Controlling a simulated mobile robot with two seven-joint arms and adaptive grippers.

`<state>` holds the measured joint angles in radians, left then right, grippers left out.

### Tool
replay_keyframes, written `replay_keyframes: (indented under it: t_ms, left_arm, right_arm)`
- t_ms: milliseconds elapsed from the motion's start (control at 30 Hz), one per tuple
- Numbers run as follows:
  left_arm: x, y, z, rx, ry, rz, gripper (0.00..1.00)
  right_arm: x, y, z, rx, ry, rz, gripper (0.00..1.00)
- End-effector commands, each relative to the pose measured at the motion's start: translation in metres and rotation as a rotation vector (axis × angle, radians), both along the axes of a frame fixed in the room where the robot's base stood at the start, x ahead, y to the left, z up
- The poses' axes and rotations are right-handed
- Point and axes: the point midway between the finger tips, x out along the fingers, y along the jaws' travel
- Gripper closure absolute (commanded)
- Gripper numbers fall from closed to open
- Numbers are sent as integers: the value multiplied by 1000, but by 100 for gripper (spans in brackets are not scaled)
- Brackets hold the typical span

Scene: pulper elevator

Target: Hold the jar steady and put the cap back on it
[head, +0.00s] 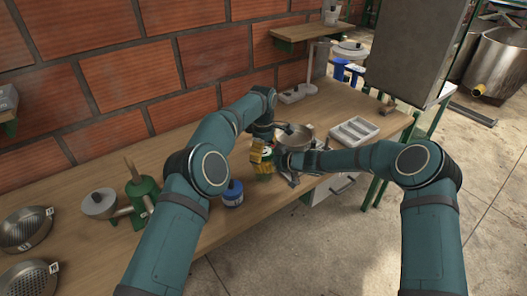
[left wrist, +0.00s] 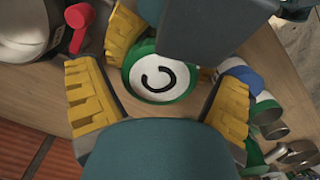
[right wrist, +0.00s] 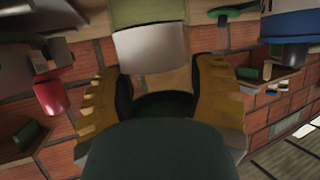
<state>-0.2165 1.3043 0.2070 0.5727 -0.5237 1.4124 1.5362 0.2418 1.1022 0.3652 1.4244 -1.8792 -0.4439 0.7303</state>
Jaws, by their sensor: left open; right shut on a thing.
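The cap (left wrist: 160,76), a white disc with a black curved mark and a green rim, shows from above in the left wrist view. My left gripper (left wrist: 158,104) is open, with its yellow fingers spread on either side of it and apart from it. My right gripper (right wrist: 160,85) is shut on the jar (right wrist: 150,50), which shows a pale band and green parts between the fingers. In the head view, both grippers meet over the bench and mostly hide jar and cap. I cannot tell whether the cap is seated on the jar.
A blue jar (head: 232,194) stands near my left forearm. A metal pan (head: 295,138) and a grey divided tray (head: 354,131) lie beyond the grippers. A green grinder (head: 143,190) and strainers (head: 25,229) stand at the left. The brick wall (head: 130,85) backs the wooden bench.

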Motion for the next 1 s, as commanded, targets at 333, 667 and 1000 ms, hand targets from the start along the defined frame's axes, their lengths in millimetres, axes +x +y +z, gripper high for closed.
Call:
replay_keyframes:
  t_ms: [333, 667, 1000]
  left_arm:
    - [1, 0, 39, 0, -3, 1, 8]
    - [1, 0, 45, 0, -1, 0, 8]
    - [1, 1, 44, 0, -1, 0, 0]
  right_arm:
    - [0, 0, 0, 0, 0, 0, 100]
    - [0, 0, 0, 0, 0, 0, 100]
    - [0, 0, 0, 0, 0, 0, 1]
